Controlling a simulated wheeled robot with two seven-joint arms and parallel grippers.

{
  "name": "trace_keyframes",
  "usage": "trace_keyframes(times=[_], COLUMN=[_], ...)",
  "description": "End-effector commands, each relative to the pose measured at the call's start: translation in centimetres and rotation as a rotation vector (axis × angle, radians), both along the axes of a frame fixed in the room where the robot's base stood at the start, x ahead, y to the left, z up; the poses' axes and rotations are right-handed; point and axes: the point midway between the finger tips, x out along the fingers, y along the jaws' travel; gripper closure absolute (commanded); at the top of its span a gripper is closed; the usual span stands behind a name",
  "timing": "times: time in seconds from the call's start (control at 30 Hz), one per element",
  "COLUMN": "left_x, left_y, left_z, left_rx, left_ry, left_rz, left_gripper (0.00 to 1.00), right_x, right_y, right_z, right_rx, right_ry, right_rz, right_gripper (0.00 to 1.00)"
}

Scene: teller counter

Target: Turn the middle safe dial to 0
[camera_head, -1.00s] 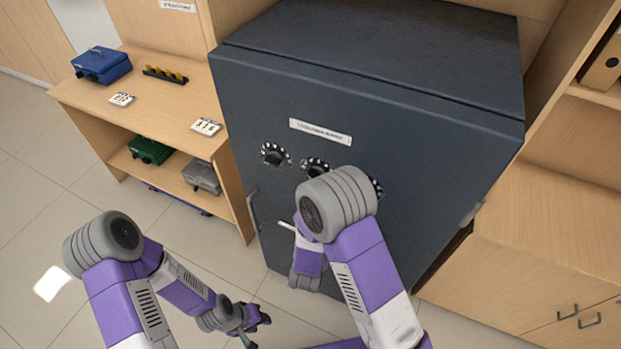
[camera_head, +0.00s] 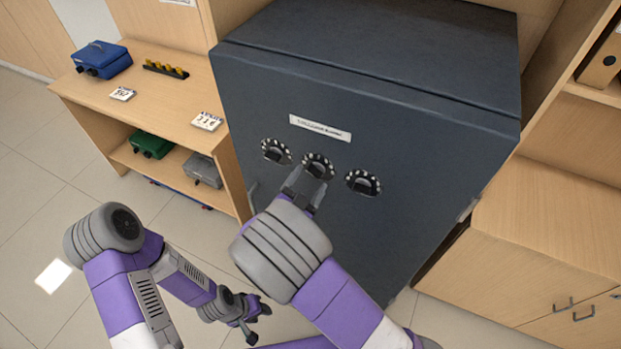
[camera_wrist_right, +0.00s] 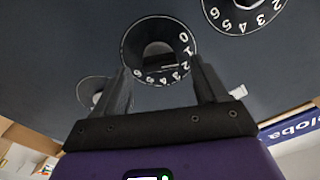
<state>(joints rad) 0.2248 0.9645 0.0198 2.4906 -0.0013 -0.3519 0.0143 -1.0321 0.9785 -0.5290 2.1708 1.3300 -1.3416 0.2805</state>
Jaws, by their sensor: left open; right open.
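The dark safe (camera_head: 400,150) has three dials in a row below a white label. The middle dial (camera_head: 318,160) has a black ring with white marks and a dark knob. In the right wrist view the middle dial (camera_wrist_right: 158,24) shows its digits upside down, with 0 and 1 at the right side. My right gripper (camera_head: 308,185) is open in front of it; its fingers (camera_wrist_right: 160,78) stand on either side of the dial's lower part. I cannot tell if they touch the knob or where it points. My left gripper (camera_head: 256,318) is open, low over the floor, away from the safe.
The left dial (camera_head: 276,151) and right dial (camera_head: 363,182) sit close on either side. A wooden shelf unit (camera_head: 170,100) with cash boxes stands left of the safe. A wooden cabinet (camera_head: 550,230) stands at the right. Floor is clear at the left.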

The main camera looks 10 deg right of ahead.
Motion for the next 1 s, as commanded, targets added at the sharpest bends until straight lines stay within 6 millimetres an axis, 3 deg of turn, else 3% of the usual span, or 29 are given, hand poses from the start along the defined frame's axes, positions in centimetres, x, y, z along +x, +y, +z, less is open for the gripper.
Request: trace_keyframes(times=[0.2, 0.47, 0.8, 1.0], left_x=[-0.01, 0.00, 0.00, 0.00], left_y=[0.00, 0.00, 0.00, 0.00], left_z=[-0.14, -0.12, -0.12, 0.06], left_rx=[0.000, 0.000, 0.000, 0.000], left_ry=[0.000, 0.000, 0.000, 0.000], left_rz=[0.000, 0.000, 0.000, 0.000], left_gripper=[0.60, 0.60, 0.60, 0.60], right_x=[1.34, 1.41, 1.38, 1.38], right_y=[-0.98, -1.00, -0.99, -0.97], right_z=[-0.01, 0.00, -0.01, 0.03], right_rx=[-0.001, 0.000, 0.000, -0.011], right_ry=[0.001, 0.002, 0.002, 0.009], right_rz=[0.001, 0.002, 0.002, 0.002], right_gripper=[0.28, 0.29, 0.81, 0.84])
